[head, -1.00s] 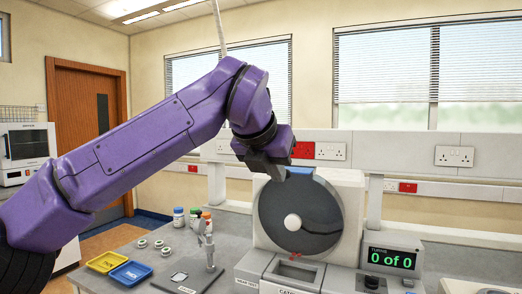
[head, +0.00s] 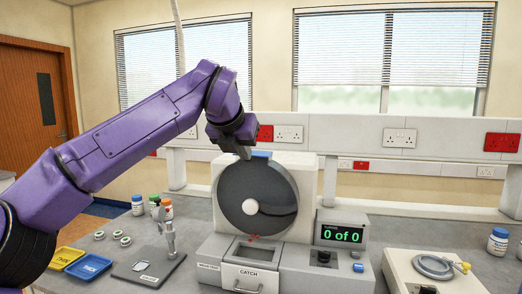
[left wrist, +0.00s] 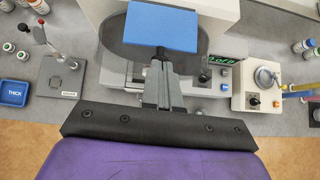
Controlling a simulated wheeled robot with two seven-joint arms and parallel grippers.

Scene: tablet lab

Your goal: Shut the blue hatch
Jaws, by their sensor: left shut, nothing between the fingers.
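The blue hatch (head: 261,154) shows as a thin blue strip at the top of the dark grey drum (head: 283,195). In the left wrist view it is a flat blue plate (left wrist: 162,25) just beyond my fingertips. Whether it stands open or lies closed is not clear. My left gripper (head: 245,156) is shut and empty at the top of the drum, just left of the hatch. Its closed fingers (left wrist: 160,55) reach the plate's near edge in the wrist view; I cannot tell if they touch. My right gripper is not in view.
Below the drum is a catch tray (head: 248,279). A counter display (head: 342,235) reading "0 of 0" stands right of it. A small stand (head: 170,240), yellow (head: 64,258) and blue trays (head: 88,267) and bottles lie left. Another device (head: 434,267) is at the right.

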